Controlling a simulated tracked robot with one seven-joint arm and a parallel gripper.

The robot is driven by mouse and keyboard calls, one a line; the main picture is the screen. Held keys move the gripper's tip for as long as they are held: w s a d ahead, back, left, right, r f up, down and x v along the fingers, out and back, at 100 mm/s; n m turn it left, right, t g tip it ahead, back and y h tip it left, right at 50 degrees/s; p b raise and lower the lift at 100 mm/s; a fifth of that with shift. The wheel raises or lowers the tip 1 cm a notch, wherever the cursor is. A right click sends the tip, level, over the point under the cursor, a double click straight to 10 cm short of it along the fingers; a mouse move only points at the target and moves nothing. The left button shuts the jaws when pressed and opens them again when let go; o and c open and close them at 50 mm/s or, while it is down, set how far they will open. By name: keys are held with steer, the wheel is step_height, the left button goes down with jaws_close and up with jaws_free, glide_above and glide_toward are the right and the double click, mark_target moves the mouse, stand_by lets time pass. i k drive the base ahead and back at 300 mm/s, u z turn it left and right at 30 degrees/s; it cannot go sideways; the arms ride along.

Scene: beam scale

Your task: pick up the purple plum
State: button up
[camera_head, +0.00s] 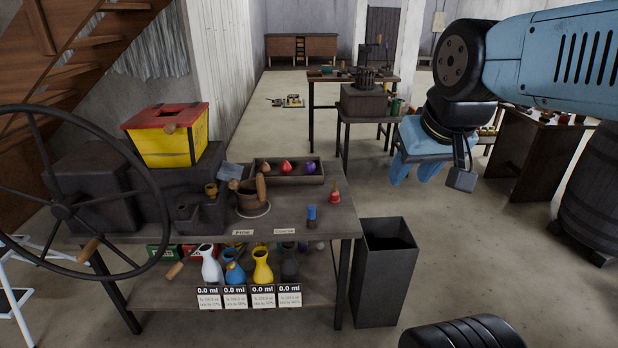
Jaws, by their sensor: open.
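The purple plum (310,168) is a small round dark-purple thing in the right end of a shallow wooden tray (289,179) at the back of the workbench. A red fruit and a brownish one sit to its left in the same tray. My gripper (413,177) has blue fingers and hangs from my blue arm to the right of the bench, over the floor. It is open and empty, well apart from the plum.
A large handwheel (62,212) stands at left. A dark bin (385,270) stands on the floor right of the bench.

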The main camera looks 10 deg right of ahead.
mark_target(310, 167)
steer(key=u, duration=0.55)
steer(key=i, duration=1.55)
steer(key=z, duration=0.65)
steer(key=k, duration=0.8)
steer(key=z, duration=0.15)
steer(key=i, duration=0.8)
steer(key=u, duration=0.05)
